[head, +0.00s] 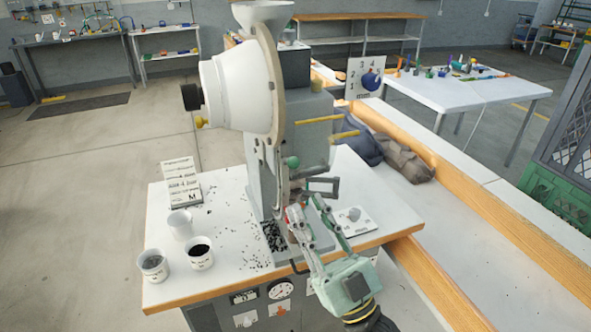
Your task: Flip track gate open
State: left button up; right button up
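The eyelet press (285,120) stands on a white-topped bench, with a large white drum (235,92) and a funnel on top. A track runs down its front. I cannot single out the track gate with certainty; a small dark rectangular frame (322,186) sticks out to the right of the track's lower part. My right gripper (306,207) reaches up from the bottom at the press's lower front, just below that frame. Its fingers are spread, with nothing clearly between them. They hide part of the press base, and contact cannot be told. My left gripper is out of view.
Two cups (201,256) (153,266) with small parts and a pale cup (180,224) stand on the bench's left side. Loose dark eyelets lie around the press foot. A white plate with a knob (354,221) lies right of the gripper. Yellow rods (320,119) jut right above.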

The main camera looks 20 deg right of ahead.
aim_at(295, 167)
jog(key=p+x, duration=0.1)
jog(key=x, duration=0.1)
jog(key=p+x, duration=0.1)
jog(key=x, duration=0.2)
jog(key=p+x, duration=0.1)
jog(key=x, duration=0.1)
jog(key=shift+d+r+p, duration=0.3)
jog(key=shift+r+p, duration=0.05)
jog(key=shift+r, duration=0.3)
jog(key=shift+w, duration=0.1)
jog(key=shift+c, duration=0.3)
grip_shut()
